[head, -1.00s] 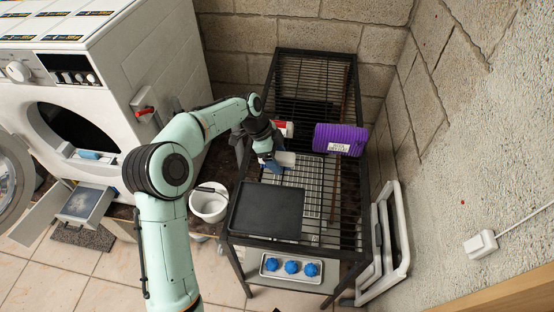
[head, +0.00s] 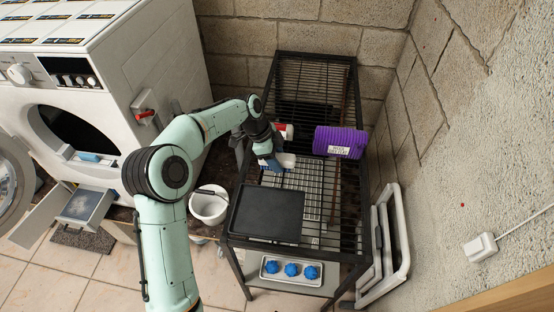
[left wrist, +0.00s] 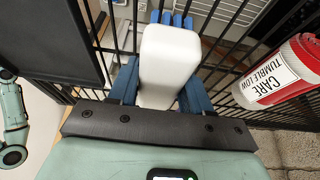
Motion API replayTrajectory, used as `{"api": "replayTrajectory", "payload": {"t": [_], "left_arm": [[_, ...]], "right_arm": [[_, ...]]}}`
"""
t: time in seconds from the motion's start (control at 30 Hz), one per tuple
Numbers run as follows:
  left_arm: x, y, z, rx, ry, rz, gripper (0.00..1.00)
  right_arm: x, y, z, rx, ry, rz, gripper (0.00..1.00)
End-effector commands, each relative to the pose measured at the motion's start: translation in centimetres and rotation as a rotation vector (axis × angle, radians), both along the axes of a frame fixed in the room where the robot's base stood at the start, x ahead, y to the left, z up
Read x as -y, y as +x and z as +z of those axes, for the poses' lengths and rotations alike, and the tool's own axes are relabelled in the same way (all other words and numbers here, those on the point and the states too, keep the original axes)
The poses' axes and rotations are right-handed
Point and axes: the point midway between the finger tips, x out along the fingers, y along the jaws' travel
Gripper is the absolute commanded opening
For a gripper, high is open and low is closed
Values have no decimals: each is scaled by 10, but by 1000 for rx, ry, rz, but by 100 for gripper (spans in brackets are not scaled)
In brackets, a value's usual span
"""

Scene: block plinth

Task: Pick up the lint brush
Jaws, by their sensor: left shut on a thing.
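The lint brush appears to be the white, rounded block (left wrist: 168,65) between the blue fingers of my left gripper (left wrist: 160,92) in the left wrist view. The fingers are shut on its sides. Blue strips show just past its far end; I cannot tell whether they belong to it. In the head view my left gripper (head: 272,163) is over the black wire rack (head: 352,215), and the white brush (head: 287,160) sticks out to its right. I cannot tell whether the brush touches the rack. My right gripper is not in view.
A black tray (head: 267,213) lies on the rack nearer me. A red and white cylinder (left wrist: 285,75) and a purple ribbed object (head: 341,142) are farther back. A white bucket (head: 208,206) stands left of the rack. A tray of blue balls (head: 291,269) is below.

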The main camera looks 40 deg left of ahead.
Motion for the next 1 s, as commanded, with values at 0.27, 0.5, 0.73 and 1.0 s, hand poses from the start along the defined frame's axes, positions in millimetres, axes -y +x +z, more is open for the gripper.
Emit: {"api": "replayTrajectory", "payload": {"t": [0.27, 0.5, 0.73, 1.0], "left_arm": [[-1, 1, 51, 7, 4, 1, 18], [0, 2, 124, 8, 2, 0, 18], [0, 1, 176, 6, 2, 0, 18], [0, 0, 198, 2, 1, 1, 18]], "right_arm": [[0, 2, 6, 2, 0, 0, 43], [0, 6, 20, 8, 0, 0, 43], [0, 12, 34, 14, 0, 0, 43], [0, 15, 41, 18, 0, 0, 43]]}}
